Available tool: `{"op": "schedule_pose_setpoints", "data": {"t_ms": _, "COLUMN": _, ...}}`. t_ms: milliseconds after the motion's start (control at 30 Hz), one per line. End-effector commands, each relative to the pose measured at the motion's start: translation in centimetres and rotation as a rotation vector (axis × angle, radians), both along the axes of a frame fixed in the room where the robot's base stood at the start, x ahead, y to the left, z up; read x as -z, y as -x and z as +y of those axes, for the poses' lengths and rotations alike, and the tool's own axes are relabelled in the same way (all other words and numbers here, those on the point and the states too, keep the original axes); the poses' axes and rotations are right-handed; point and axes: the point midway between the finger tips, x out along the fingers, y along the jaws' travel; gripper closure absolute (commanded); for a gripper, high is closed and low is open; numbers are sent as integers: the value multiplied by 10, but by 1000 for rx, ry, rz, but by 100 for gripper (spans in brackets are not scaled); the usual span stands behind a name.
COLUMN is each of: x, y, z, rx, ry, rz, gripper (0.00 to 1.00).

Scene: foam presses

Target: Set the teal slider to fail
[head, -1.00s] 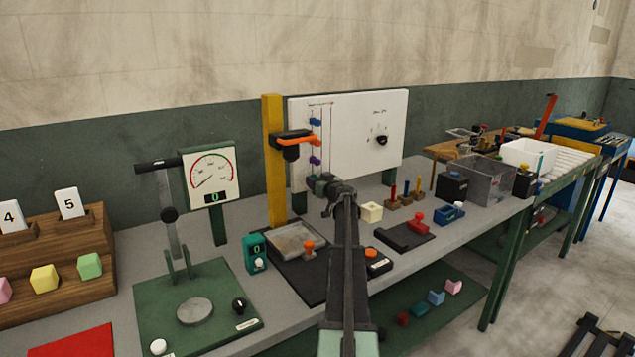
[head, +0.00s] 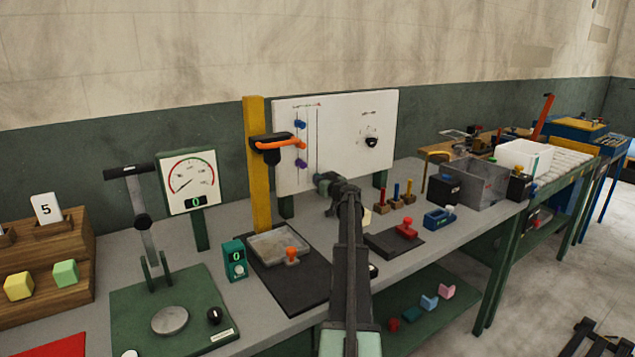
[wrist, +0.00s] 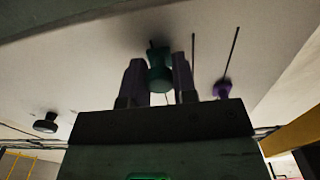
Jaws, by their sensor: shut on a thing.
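The teal slider (wrist: 159,76) has a dark teal knob standing out from a white panel in the wrist view. My gripper (wrist: 158,82) is shut on this knob, one finger on each side. In the head view my gripper (head: 326,184) is at the lower part of the white panel (head: 345,160), and the arm and gripper largely hide the teal knob. The purple slider (head: 301,163) and the blue slider (head: 300,124) sit to its left, higher on the panel. The labels are too small to read, so I cannot tell which position is fail.
A black dial (head: 372,142) is on the panel's right half. A yellow post (head: 257,170) with an orange-handled black fitting (head: 277,145) stands close to the panel's left edge. A clear tray (head: 280,245) and an orange-topped stamp (head: 291,256) lie below on the bench.

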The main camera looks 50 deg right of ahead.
Motion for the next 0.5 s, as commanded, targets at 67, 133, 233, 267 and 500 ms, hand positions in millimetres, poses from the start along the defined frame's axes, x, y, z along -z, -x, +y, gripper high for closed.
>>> {"op": "schedule_pose_setpoints", "data": {"t_ms": 67, "x": 1, "y": 2, "z": -5, "rx": 1, "ry": 0, "rz": 1, "gripper": 100}}
{"op": "schedule_pose_setpoints", "data": {"t_ms": 133, "x": 1, "y": 3, "z": -7, "rx": 2, "ry": 0, "rz": 1, "gripper": 100}}
{"op": "schedule_pose_setpoints", "data": {"t_ms": 233, "x": 0, "y": 3, "z": -8, "rx": 3, "ry": 0, "rz": 0, "gripper": 100}}
{"op": "schedule_pose_setpoints", "data": {"t_ms": 267, "x": 0, "y": 3, "z": -8, "rx": 4, "ry": 0, "rz": 0, "gripper": 100}}
{"op": "schedule_pose_setpoints", "data": {"t_ms": 500, "x": 0, "y": 3, "z": -8, "rx": 3, "ry": 0, "rz": 0, "gripper": 53}}
